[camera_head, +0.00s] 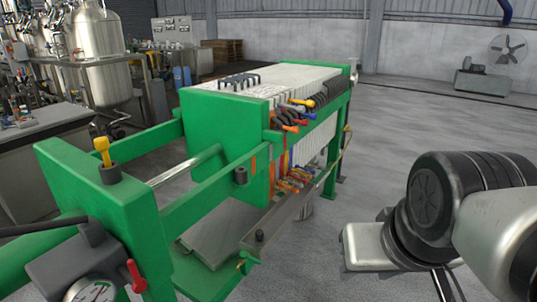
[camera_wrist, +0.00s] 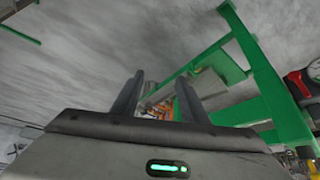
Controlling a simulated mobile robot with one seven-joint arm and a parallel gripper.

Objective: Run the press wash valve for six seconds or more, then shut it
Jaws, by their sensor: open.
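The green-framed press (camera_head: 225,110) stands in the middle of the head view, with a row of pale plates. Several coloured valve handles (camera_head: 290,115) in red, orange, yellow and black are on its right side, with more lower down. A red lever (camera_head: 136,276) is by the round gauge (camera_head: 92,291) at the front left. I cannot tell which handle is the wash valve, or its state. My gripper (camera_wrist: 160,80) is open and empty in the wrist view, apart from the press. Blurred orange parts (camera_wrist: 182,103) show between and beyond its fingers.
A yellow handle (camera_head: 102,150) stands on the press's front left post. A grey trough (camera_head: 290,215) runs below the plates. Steel tanks (camera_head: 98,55) and a bench (camera_head: 40,140) are at left. The grey floor at right is open, with a fan (camera_head: 507,48) far back.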

